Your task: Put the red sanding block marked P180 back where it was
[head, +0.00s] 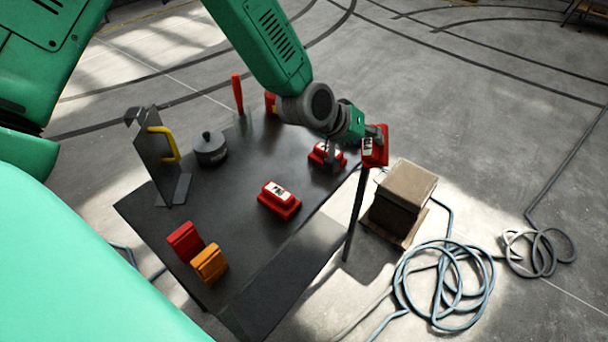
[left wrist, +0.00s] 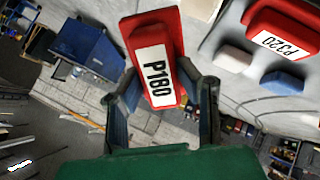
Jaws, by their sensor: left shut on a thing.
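My left gripper (head: 366,142) is shut on a red sanding block (head: 379,152) with a white label, held up near the table's far right corner. In the left wrist view the block (left wrist: 152,55) sits between the two fingers of my left gripper (left wrist: 160,92). Its label looks like P180 or P160; the middle digit is not sharp. Another red block (head: 280,198) lies on the dark table (head: 235,235), and one more (head: 322,156) lies farther back, partly behind the gripper. A block marked P320 (left wrist: 285,32) shows in the left wrist view. My right gripper is out of view.
On the table stand a dark bracket with a yellow handle (head: 165,143), a dark round pot (head: 210,150), a red upright tool (head: 238,92), and red (head: 185,241) and orange (head: 209,263) blocks. A cardboard box (head: 402,192) and coiled hose (head: 445,285) lie right of the table.

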